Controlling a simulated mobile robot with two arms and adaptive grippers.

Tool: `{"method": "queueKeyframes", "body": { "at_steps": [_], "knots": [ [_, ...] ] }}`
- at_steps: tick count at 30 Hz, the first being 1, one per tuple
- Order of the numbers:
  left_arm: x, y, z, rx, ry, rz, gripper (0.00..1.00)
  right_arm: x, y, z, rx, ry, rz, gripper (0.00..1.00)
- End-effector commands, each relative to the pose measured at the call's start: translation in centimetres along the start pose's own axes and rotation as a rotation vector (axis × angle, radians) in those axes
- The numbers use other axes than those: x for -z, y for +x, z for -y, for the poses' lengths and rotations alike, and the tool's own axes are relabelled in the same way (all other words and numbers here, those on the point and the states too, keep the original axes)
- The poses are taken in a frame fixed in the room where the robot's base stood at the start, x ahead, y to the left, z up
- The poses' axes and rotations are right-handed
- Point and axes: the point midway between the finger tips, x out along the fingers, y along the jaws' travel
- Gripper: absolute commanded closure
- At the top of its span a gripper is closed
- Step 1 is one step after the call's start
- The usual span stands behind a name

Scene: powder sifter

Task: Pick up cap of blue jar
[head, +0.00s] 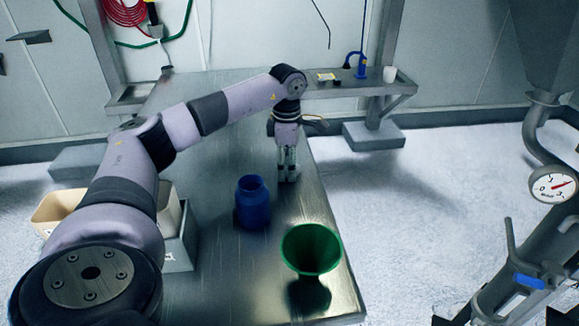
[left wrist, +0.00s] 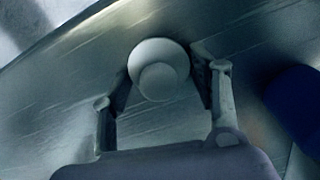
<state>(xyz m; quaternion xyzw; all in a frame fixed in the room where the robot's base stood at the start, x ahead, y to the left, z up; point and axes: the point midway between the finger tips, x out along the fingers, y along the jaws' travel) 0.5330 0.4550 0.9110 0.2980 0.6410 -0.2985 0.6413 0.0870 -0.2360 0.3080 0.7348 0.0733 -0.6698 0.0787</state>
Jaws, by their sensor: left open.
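The blue jar (head: 252,203) stands upright on the metal table with its top open. It shows partly at the right edge of the left wrist view (left wrist: 296,103). A round pale grey piece with a raised knob, which looks like the cap (left wrist: 158,70), lies between my left fingertips in the wrist view. My left gripper (head: 287,172) is open and points down, low over the table behind and right of the jar. The fingers flank the cap; I cannot tell whether they touch it. My right gripper is not in view.
A green funnel (head: 311,249) stands near the table's right front edge. A beige bin (head: 58,208) and a grey box (head: 180,246) are at left by my arm. The table's far part is clear.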

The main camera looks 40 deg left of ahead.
Motion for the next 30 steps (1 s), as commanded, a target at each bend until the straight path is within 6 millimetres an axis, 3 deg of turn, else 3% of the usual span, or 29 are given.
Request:
{"method": "queueKeyframes", "body": {
  "at_steps": [5, 14, 23, 30],
  "knots": [
    [0.0, 0.0, 0.0, 0.0, 0.0, 0.0, 0.45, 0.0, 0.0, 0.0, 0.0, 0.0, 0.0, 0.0],
    [0.0, 0.0, 0.0, 0.0, 0.0, 0.0, 0.64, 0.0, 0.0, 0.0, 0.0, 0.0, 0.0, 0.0],
    [0.0, -0.3, 0.0, -0.001, 0.0, 0.0, 0.64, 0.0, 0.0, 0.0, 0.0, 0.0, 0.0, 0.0],
    [-0.1, -2.9, -0.1, -0.003, 0.001, 0.002, 0.64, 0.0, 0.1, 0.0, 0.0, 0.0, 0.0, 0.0]
  ]
}}
